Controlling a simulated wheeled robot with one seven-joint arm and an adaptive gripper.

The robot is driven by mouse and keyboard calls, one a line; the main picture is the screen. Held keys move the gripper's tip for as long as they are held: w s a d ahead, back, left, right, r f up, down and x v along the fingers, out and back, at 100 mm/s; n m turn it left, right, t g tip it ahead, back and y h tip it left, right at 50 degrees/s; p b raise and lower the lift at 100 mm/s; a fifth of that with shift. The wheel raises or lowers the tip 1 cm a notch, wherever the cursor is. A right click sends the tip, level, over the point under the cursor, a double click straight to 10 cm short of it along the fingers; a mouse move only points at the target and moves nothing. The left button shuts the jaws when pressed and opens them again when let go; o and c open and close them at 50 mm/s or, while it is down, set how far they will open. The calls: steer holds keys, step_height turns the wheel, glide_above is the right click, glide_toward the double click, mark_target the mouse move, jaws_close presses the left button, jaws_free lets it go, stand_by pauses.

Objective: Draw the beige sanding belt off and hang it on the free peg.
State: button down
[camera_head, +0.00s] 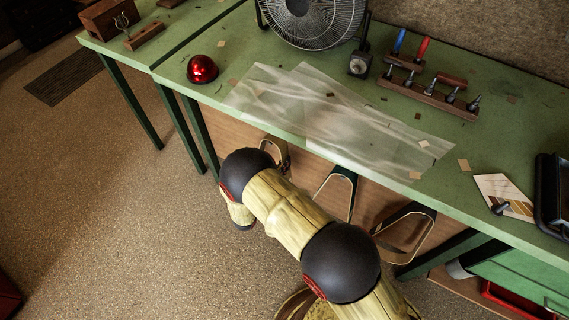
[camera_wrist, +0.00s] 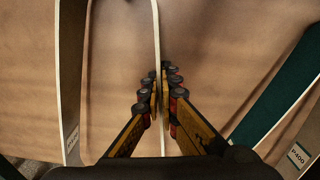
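In the wrist view, my gripper (camera_wrist: 160,88) has its fingers closed together around a thin, cream-edged belt strand (camera_wrist: 157,35), seen edge-on and running down between the fingertips. A greyish-beige strand with a label (camera_wrist: 71,60) hangs to its left; whether both belong to one beige loop I cannot tell. No bare peg can be made out.
A dark green belt (camera_head: 343,176) and another dark-backed belt (camera_head: 410,214) hang to the right; a green one marked P400 (camera_wrist: 285,100) is near my gripper. The green bench (camera_head: 478,150) overhangs the panel (camera_head: 310,172). Open floor (camera_head: 140,220) lies left.

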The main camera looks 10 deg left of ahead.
steer(key=c, duration=2)
jaws_free()
steer(key=p+v, duration=0.1)
steer(key=v, duration=0.7)
stand_by(0.8)
